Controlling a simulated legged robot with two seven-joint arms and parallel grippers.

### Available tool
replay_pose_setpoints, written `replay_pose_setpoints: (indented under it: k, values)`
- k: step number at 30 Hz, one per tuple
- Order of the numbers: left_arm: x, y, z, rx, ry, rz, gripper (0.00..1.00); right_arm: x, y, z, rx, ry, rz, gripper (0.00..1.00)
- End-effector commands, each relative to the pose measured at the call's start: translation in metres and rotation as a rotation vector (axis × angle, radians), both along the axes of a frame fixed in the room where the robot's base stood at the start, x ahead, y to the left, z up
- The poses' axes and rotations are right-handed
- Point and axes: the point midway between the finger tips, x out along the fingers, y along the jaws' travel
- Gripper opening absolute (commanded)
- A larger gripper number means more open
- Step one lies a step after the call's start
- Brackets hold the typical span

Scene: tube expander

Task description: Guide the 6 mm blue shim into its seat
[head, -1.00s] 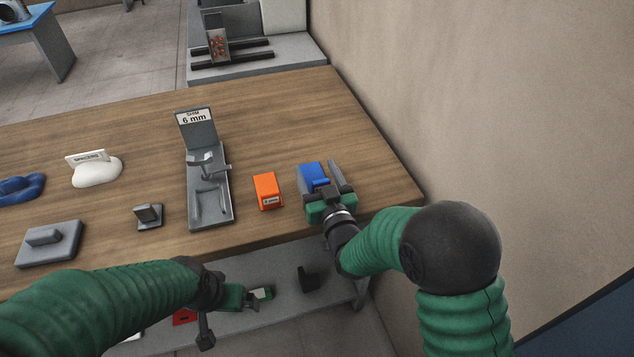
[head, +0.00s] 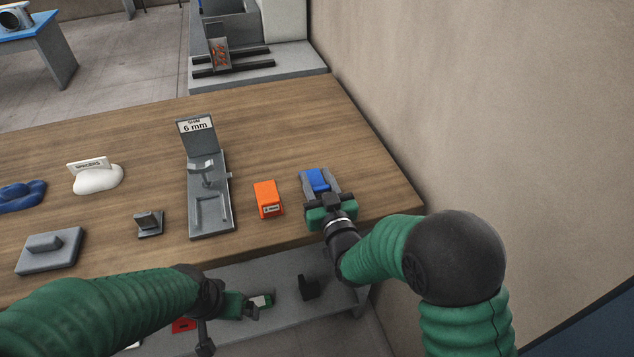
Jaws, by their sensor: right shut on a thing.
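The blue shim (head: 318,180) is a small block near the right end of the wooden table. My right gripper (head: 321,183) is shut on it, with one finger along each side; whether the shim touches the table I cannot tell. The seat is a grey fixture (head: 209,205) left of the shim, with an upright plate labelled "SHIM 6 mm" (head: 197,128) at its far end. My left gripper (head: 258,303) is low in front of the table, over the grey shelf; I cannot tell whether its jaws are open.
An orange block (head: 268,199) stands between the fixture and my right gripper. A small grey block (head: 149,223), a larger grey block (head: 50,250), a white labelled piece (head: 97,178) and a dark blue piece (head: 20,196) lie to the left. The wall (head: 480,110) is close on the right.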

Motion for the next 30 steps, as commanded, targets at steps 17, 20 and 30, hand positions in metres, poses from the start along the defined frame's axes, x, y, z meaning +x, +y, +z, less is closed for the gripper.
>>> replay_pose_setpoints:
  k: [17, 20, 30]
  values:
    - [0.000, 0.000, 0.011, 0.000, 0.000, 0.000, 1.00, -0.081, -0.004, 0.038, 0.000, 0.000, 0.002, 0.00]
    - [0.000, 0.000, 0.012, 0.000, 0.000, 0.000, 1.00, -0.106, -0.005, 0.041, 0.000, -0.001, 0.003, 0.00]
    - [0.000, 0.000, 0.098, 0.000, -0.001, 0.000, 1.00, -0.134, -0.007, 0.053, -0.003, 0.006, 0.001, 0.00]
